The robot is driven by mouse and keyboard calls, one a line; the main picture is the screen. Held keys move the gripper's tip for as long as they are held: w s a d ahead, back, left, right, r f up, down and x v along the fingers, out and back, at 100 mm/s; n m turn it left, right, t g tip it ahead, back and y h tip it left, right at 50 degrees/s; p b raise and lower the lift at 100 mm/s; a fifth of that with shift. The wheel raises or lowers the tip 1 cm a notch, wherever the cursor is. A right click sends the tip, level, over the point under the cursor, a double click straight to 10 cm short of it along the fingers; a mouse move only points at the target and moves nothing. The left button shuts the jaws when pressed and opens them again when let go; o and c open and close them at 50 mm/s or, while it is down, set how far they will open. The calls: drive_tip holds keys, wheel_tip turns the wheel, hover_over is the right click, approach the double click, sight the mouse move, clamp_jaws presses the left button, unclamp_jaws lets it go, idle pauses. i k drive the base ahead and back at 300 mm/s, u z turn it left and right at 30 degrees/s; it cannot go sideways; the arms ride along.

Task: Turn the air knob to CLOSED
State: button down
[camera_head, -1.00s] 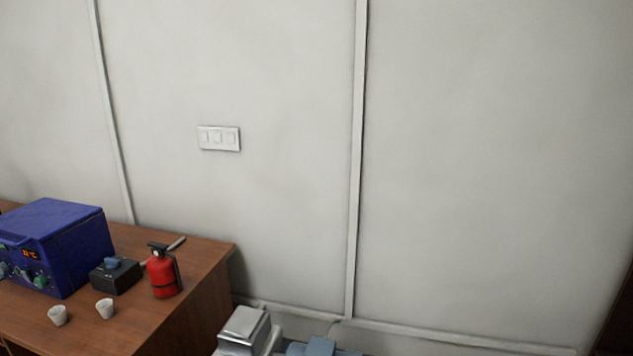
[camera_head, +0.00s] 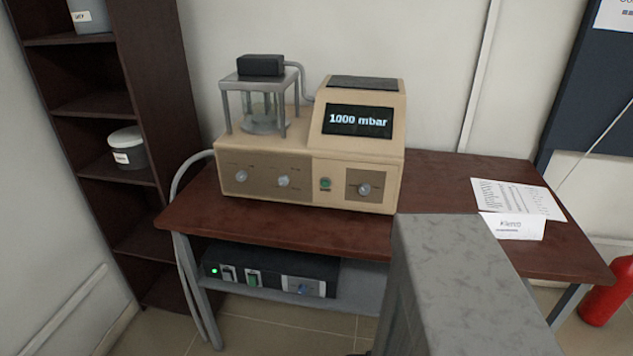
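A beige vacuum device (camera_head: 305,196) stands on a brown table, its display (camera_head: 357,121) reading "1000 mbar". Its front has a left knob (camera_head: 241,175), a middle knob (camera_head: 283,182) and a right knob (camera_head: 364,189). A green button (camera_head: 325,184) sits between the middle and right knobs. The labels around the knobs are too small to read, so I cannot tell which is the air knob or its setting. A glass vessel (camera_head: 265,115) stands in a metal frame on the device's left part. My gripper is not in view.
A black box (camera_head: 270,270) with switches sits on the shelf under the table (camera_head: 430,180). Papers (camera_head: 518,199) lie on the right. A dark shelf unit (camera_head: 120,90) stands left, a red extinguisher (camera_head: 607,290) right. A grey block blocks part of the table's front.

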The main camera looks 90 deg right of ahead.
sight(241, 175)
drive_tip(key=u, duration=1.45)
drive_tip(key=k, duration=0.1)
drive_tip(key=z, duration=2.6)
drive_tip(key=k, duration=0.15)
drive_tip(key=z, duration=1.8)
drive_tip(key=i, duration=0.6)
drive_tip(key=z, duration=0.05)
drive_tip(key=k, duration=0.2)
drive_tip(key=z, duration=0.05)
